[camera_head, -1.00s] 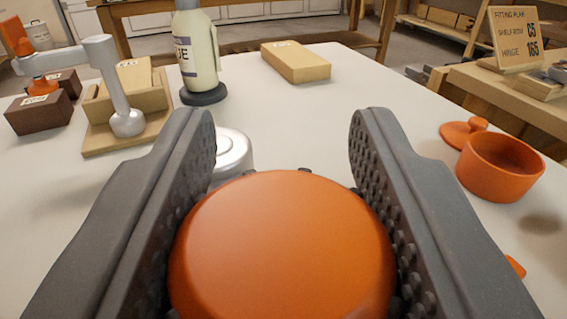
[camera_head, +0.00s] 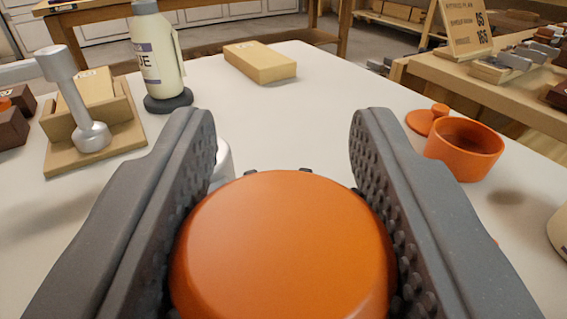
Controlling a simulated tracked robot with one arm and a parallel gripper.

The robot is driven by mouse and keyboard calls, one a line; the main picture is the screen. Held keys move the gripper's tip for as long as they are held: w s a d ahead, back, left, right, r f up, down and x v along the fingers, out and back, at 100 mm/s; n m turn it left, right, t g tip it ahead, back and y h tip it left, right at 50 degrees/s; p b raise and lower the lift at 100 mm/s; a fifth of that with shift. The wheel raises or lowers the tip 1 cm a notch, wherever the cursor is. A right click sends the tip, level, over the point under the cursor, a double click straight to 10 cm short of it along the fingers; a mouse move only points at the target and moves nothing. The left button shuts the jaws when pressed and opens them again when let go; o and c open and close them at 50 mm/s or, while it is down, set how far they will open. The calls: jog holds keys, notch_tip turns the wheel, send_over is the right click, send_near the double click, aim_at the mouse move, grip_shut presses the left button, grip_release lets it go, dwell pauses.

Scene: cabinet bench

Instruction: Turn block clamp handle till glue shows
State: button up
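A large, smooth orange round handle (camera_head: 282,245) fills the lower middle of the view. My gripper (camera_head: 282,150) is around it, with the dark studded pads against its left and right sides. The handle hides whatever lies below it, so I cannot see the clamp's base or blocks there. A silver rounded part (camera_head: 223,162) shows just behind it, mostly covered by the left finger. No glue shows around the handle in this view.
A glue bottle (camera_head: 155,60) and a pale wooden block (camera_head: 260,62) stand farther back. An orange pot (camera_head: 464,150) and lid (camera_head: 427,119) are at right.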

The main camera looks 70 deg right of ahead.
jog(key=o, duration=0.4)
jog(key=shift+a, duration=0.1)
jog(key=v, duration=1.3)
jog(key=shift+s+a+f, duration=0.1)
jog(key=shift+s+a, duration=0.1)
jog(key=shift+a, duration=0.1)
dwell(0.5)
